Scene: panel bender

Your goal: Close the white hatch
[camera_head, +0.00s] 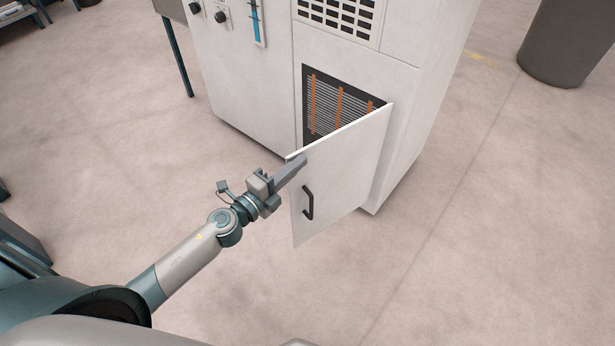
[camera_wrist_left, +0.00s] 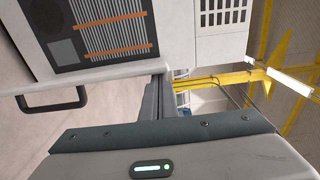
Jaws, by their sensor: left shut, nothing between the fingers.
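The white hatch (camera_head: 345,170) stands partly open on the front of a white cabinet (camera_head: 250,95). It is attached at its right side, and its free left edge is swung out towards me. Its dark handle (camera_head: 308,203) is on the outer face, and it also shows in the left wrist view (camera_wrist_left: 55,103). My left gripper (camera_head: 301,163) is shut and empty, with its fingertips at the hatch's upper free corner. I cannot tell whether they touch it. The shut fingers also show in the left wrist view (camera_wrist_left: 158,95) beside the hatch edge. My right gripper is not in view.
Behind the hatch, the opening shows a dark grille (camera_head: 325,105) with orange strips. Knobs (camera_head: 221,17) and a blue gauge (camera_head: 256,25) are higher on the cabinet. A dark bin (camera_head: 568,45) stands at the upper right. The floor around the hatch is clear.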

